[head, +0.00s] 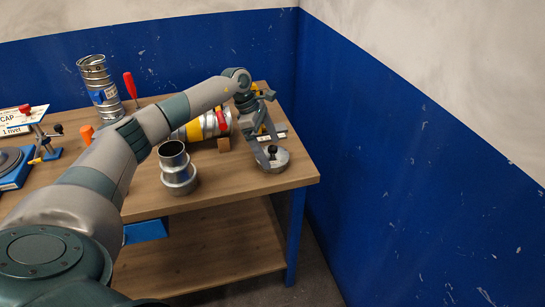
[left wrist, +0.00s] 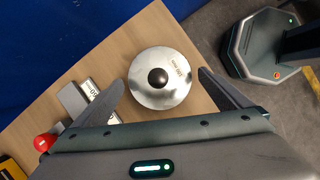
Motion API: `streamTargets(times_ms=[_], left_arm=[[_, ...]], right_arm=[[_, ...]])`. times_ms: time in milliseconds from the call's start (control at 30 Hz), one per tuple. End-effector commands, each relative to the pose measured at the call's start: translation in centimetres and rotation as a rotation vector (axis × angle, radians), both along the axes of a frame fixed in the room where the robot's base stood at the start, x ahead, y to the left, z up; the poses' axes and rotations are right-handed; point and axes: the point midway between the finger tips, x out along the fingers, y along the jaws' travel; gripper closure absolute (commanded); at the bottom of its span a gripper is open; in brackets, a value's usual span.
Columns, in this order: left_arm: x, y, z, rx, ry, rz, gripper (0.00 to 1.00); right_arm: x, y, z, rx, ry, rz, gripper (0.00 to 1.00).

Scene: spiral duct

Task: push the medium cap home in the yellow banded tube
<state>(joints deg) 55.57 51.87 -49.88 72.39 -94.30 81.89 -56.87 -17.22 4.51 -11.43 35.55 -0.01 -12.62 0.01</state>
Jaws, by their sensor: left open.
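A round silver cap (head: 274,160) with a black knob lies flat near the table's right edge. It also shows in the left wrist view (left wrist: 165,97), with small lettering too fine to read. My left gripper (head: 269,149) points down over it. In the left wrist view the fingers of my left gripper (left wrist: 160,79) are open, one on each side of the cap, with a gap on both sides. The yellow banded tube (head: 192,131) lies on its side behind my forearm, partly hidden, with a red-handled clamp over it. My right gripper is not in view.
A stepped metal duct piece (head: 177,170) stands at the table's front. A tall metal duct (head: 97,85) and a red-handled tool (head: 130,86) stand at the back. Small grey blocks (left wrist: 73,98) lie near the cap. A blue wall (head: 400,150) rises to the right.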

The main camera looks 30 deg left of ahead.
Motion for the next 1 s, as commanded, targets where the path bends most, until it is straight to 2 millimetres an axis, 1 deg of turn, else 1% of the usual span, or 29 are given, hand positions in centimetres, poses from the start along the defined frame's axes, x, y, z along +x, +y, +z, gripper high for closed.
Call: streamTargets(times_ms=[33, 100, 200, 300, 433, 800, 833, 867, 900, 967, 1000], left_arm=[[0.1, -0.3, -0.2, -0.001, 0.004, -0.001, 0.03], [0.3, -0.4, -0.9, 0.0, 0.003, 0.0, 0.03], [0.5, -0.9, -2.2, -0.001, 0.003, 0.0, 0.03], [0.6, -1.0, -2.9, 0.0, 0.001, 0.001, 0.03], [0.6, -1.1, -3.2, 0.0, 0.0, 0.0, 0.03], [0.6, -1.1, -3.2, 0.0, 0.0, 0.0, 0.03], [0.6, -1.1, -3.2, 0.0, 0.0, 0.0, 0.08], [0.6, -1.1, -3.2, 0.0, 0.0, 0.0, 0.15], [0.6, -1.1, -3.2, 0.0, 0.0, 0.0, 0.25], [0.6, -1.1, -3.2, 0.0, 0.0, 0.0, 0.39], [0.6, -1.1, -3.2, 0.0, 0.0, 0.0, 0.39]], right_arm=[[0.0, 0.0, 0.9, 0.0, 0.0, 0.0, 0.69], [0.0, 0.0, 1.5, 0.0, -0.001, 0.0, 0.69], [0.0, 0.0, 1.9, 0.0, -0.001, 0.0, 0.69], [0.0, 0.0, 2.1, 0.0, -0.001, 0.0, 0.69], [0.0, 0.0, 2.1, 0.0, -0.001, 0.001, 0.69], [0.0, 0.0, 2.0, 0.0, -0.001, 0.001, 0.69], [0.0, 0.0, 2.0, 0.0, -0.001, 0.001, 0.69], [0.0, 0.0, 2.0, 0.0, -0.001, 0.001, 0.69], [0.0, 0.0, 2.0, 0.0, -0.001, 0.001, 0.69], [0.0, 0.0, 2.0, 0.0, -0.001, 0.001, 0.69], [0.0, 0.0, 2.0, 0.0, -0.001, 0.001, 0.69]])
